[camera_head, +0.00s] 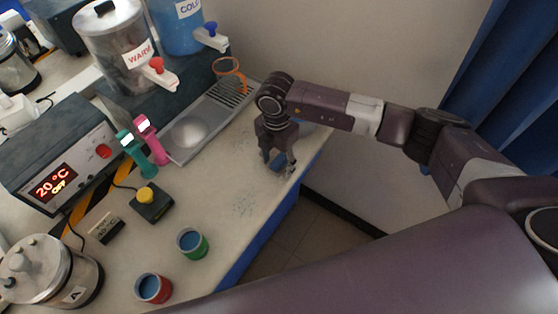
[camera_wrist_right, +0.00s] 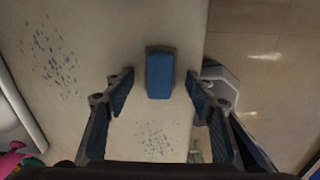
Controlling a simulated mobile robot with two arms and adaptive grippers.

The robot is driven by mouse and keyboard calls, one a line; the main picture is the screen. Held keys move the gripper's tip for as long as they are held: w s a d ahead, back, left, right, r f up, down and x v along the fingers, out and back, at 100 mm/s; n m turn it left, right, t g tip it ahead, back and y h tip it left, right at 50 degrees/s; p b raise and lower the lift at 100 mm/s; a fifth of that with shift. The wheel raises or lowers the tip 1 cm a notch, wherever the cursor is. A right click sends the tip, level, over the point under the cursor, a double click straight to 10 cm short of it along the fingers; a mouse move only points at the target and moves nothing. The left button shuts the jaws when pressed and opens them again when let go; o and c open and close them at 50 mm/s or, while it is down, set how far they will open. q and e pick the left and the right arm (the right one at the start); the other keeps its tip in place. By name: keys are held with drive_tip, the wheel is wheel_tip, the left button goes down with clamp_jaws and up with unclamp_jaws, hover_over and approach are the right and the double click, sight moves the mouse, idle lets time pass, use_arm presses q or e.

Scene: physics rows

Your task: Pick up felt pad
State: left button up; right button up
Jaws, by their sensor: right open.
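The felt pad (camera_wrist_right: 160,75) is a small blue block with a dark strip along its far edge. It lies on the pale worktop near its edge, centred ahead of my right gripper (camera_wrist_right: 160,88) in the right wrist view. The fingers are spread on both sides of it in that view, with gaps on each side. In the head view the right gripper (camera_head: 279,168) points down over the worktop. The blue pad (camera_head: 277,161) shows partly hidden between its fingers. My left gripper is not in view.
The worktop edge is close by, with floor beyond. A grey rounded object (camera_wrist_right: 220,82) lies beside the right finger in the wrist view. Green (camera_head: 193,243) and red (camera_head: 153,288) cups, a drip tray (camera_head: 180,150) and dispensers stand left. Bare worktop lies between.

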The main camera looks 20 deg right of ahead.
sight(277, 162)
drive_tip(key=c, duration=1.2)
drive_tip(key=shift+o, duration=0.2)
drive_tip(key=shift+r, duration=0.1)
wheel_tip(277, 162, up, 20)
drive_tip(key=b, duration=0.3)
drive_tip(key=shift+b, duration=0.4)
